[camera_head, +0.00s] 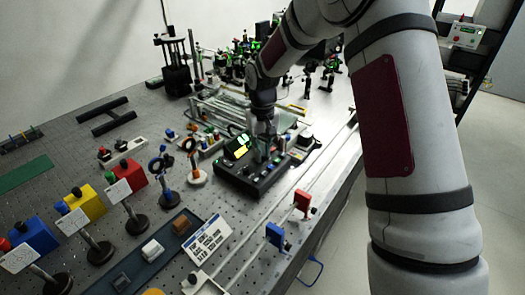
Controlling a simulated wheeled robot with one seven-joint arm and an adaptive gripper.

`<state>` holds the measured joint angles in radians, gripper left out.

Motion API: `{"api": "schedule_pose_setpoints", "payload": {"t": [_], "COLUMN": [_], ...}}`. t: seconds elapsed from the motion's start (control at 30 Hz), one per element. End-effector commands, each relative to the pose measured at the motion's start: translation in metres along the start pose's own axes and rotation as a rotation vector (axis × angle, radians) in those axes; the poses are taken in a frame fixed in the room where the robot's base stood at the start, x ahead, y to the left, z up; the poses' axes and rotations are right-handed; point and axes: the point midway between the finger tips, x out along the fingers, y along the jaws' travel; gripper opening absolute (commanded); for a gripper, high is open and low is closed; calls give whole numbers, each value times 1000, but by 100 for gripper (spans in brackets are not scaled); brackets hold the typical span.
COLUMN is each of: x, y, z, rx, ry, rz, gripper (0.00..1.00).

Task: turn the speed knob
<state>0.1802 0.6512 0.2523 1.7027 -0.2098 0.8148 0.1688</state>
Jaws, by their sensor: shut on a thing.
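A black control box (246,183) with a lit green and yellow display (238,149) and several small knobs and buttons stands on the bench, near the middle of the view. My gripper (266,153) comes down from above onto the right rear part of this box. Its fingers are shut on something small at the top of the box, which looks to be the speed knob. The knob itself is hidden by the fingers, so its angle cannot be told.
A rail with a red holder (302,201) and a blue holder (275,235) runs right of the box. Crowded optics (240,62) fill the back. A long tray (150,262) lies in front.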

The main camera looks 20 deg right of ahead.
Motion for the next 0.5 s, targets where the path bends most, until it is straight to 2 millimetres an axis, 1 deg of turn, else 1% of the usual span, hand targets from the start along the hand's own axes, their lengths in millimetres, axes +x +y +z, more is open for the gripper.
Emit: {"api": "schedule_pose_setpoints", "payload": {"t": [0.23,0.5], "x": [-1,-2], "y": [-1,-1], "z": [-1,-1], "rx": [-53,-59], "ry": [4,5], "rz": [-1,-1], "gripper": [0,0]}}
